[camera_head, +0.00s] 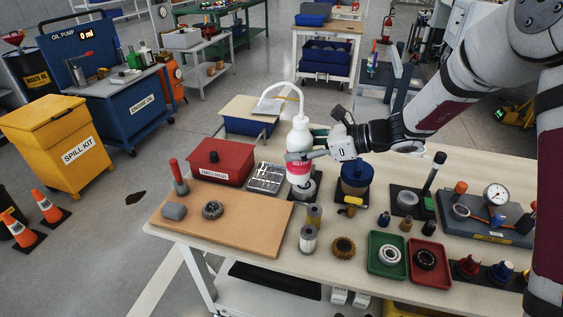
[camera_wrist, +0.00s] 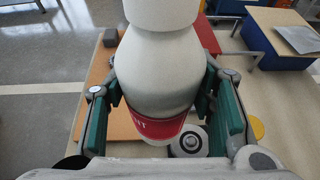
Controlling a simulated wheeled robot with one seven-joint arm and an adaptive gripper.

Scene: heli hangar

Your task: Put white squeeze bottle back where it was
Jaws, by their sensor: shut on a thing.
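The white squeeze bottle (camera_head: 300,143) has a curved spout and a red label band, and it is upright. My gripper (camera_head: 307,156) is shut on it, with a finger on each side of its body. In the wrist view the bottle (camera_wrist: 158,75) fills the middle between the green-padded fingers of my gripper (camera_wrist: 160,105). A dark base with a round grey top (camera_head: 303,188) shows just below the bottle in the head view. In the wrist view a round grey and black piece (camera_wrist: 188,141) lies below and beside the bottle. I cannot tell whether the bottle touches anything below.
A red box (camera_head: 221,160) and a metal tray (camera_head: 267,178) stand left of the bottle. A blue-topped container (camera_head: 356,177) stands close on the right. Metal cylinders (camera_head: 308,239) stand in front. The brown board (camera_head: 222,229) has free room.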

